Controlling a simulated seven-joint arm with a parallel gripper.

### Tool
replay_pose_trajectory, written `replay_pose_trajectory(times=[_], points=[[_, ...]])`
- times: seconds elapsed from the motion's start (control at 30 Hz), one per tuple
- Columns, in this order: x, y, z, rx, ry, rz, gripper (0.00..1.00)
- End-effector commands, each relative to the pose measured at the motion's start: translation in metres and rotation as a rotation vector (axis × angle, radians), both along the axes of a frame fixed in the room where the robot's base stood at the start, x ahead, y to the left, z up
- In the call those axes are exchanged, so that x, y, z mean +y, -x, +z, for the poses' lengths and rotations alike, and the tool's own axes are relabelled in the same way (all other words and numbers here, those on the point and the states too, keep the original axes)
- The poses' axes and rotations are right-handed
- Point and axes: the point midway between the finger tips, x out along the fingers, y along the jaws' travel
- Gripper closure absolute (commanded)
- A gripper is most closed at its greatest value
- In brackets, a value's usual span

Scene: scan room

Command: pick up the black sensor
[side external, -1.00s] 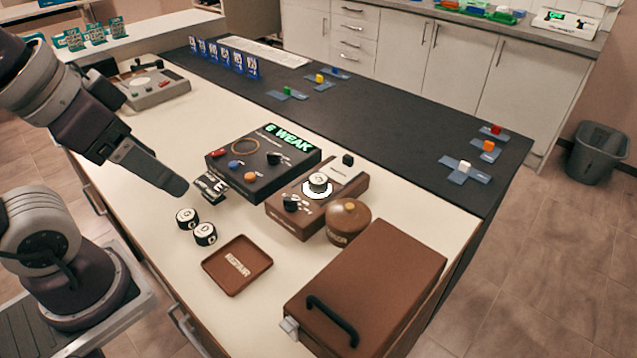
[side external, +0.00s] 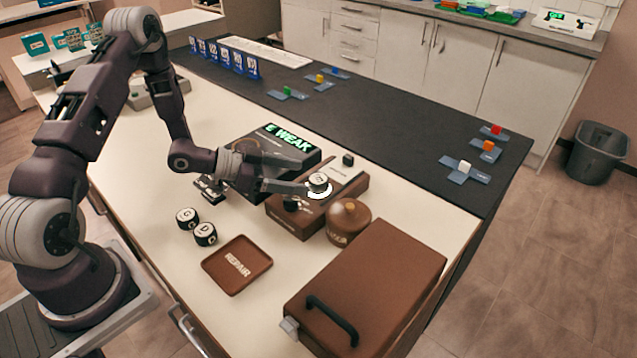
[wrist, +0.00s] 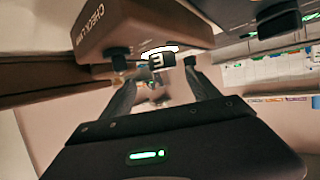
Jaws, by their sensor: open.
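No part is clearly labelled as the black sensor. A dark round drum with a pale lettered top (side external: 318,182) stands on a lit white ring on the brown check box (side external: 283,222). In the wrist view, the drum (wrist: 157,61) shows a white character and sits between and beyond my fingertips. My gripper (side external: 304,188) is open beside the drum, at its left; contact cannot be told. Two similar black-and-white drums (side external: 187,218) (side external: 205,234) stand on the pale table. A small black block (side external: 348,159) sits at the check box's far end.
A black knob (side external: 291,204) is on the check box near my fingers. A brown jar (side external: 348,222) and a large brown case (side external: 372,285) stand at right. A brown REPAIR tray (side external: 228,281) lies in front.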

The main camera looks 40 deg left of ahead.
Motion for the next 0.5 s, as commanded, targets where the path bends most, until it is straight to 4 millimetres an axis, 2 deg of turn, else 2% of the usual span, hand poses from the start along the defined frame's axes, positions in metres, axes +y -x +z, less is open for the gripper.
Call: replay_pose_trajectory(times=[0.3, 0.5], points=[[-0.023, -0.045, -0.022, 0.001, -0.002, -0.003, 0.30], [-0.028, -0.053, -0.025, 0.001, -0.001, 0.001, 0.30]])
